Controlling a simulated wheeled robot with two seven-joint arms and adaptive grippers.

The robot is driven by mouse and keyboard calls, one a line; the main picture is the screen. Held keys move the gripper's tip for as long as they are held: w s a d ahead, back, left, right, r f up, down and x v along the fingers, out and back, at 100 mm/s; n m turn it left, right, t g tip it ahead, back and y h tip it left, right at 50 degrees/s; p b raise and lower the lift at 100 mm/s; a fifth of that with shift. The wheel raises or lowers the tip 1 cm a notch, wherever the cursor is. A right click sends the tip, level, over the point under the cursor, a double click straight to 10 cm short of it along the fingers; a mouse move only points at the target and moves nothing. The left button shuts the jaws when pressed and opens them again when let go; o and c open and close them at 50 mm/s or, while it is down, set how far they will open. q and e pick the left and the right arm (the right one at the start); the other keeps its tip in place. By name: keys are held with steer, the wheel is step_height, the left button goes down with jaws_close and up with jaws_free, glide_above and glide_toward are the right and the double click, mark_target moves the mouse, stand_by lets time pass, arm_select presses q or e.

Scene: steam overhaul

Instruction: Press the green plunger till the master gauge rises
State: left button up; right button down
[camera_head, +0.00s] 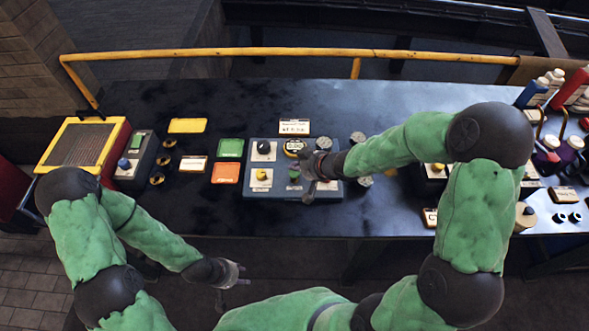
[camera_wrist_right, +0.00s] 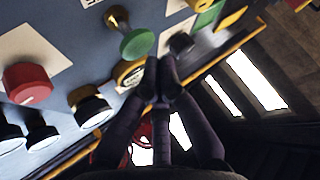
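The green plunger (camera_wrist_right: 136,43) shows in the right wrist view as a round green cap on a brass stem. In the head view the green plunger (camera_head: 294,172) is partly covered by my right gripper (camera_head: 309,180), over the blue-grey panel (camera_head: 252,190). In the wrist view the right gripper's (camera_wrist_right: 161,68) fingertips are together, empty, and just beside the cap; I cannot tell whether they touch it. A yellow-rimmed gauge (camera_head: 294,147), likely the master gauge, sits above the plunger; its needle is too small to read. My left gripper (camera_head: 240,275) is open and empty in front of the table.
The panel also has a black knob (camera_head: 263,147) and a yellow knob (camera_head: 262,175). Round dials (camera_head: 324,143) lie to its right, near my right arm. Green (camera_head: 231,148) and orange (camera_head: 226,173) cards lie to its left. A yellow rail (camera_head: 200,53) runs behind the table.

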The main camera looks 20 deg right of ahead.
mark_target(296, 174)
steer(key=shift+r, duration=0.1)
step_height(296, 174, up, 5)
steer(key=p, duration=0.5)
stand_by(0.3)
stand_by(0.8)
